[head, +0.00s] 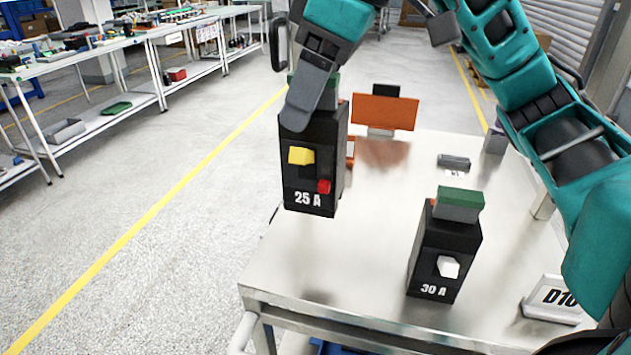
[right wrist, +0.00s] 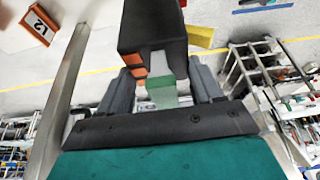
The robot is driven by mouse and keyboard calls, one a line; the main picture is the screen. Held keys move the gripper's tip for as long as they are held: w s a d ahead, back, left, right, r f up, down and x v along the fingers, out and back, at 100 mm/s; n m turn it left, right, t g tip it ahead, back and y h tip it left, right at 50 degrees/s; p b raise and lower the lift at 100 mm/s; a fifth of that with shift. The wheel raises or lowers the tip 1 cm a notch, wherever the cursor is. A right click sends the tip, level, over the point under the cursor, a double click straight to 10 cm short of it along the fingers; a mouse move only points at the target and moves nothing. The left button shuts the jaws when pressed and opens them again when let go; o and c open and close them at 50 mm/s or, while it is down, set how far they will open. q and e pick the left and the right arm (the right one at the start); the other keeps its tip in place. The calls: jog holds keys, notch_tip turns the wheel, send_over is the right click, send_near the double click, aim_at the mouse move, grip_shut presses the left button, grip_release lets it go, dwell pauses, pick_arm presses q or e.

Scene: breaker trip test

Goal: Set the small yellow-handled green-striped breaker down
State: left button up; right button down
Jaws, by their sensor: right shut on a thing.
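The small breaker (head: 300,180) marked 25 A is black, with a yellow handle, a red button and a green stripe on its top part. My right gripper (head: 315,95) is shut on its top part and holds it upright, apparently raised, by the left edge of the metal table (head: 365,255). In the right wrist view the breaker's dark body (right wrist: 150,25) sits beyond the fingers, its green part (right wrist: 160,93) between them. Its yellow handle (right wrist: 200,36) points right there. The gap under the breaker is hard to judge. My left gripper is not in view.
A black breaker (head: 440,250) marked 30 A, with white handle and green top, stands on the table at right. An orange panel (head: 385,111) stands behind. A dark grey block (head: 453,162) and a D10 sign (head: 555,300) are also there. The table's front middle is clear.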

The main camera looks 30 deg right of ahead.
aim_at(312, 182)
notch_tip(312, 182, down, 7)
jog(key=shift+r+b, duration=0.1)
jog(key=shift+b, duration=0.65)
notch_tip(312, 182, down, 4)
jog(key=shift+f+b, duration=0.2)
jog(key=shift+b, duration=0.45)
jog(key=shift+f, duration=0.1)
jog(key=shift+f, duration=0.15)
jog(key=shift+c, duration=2.4)
grip_release()
jog(key=o, duration=0.3)
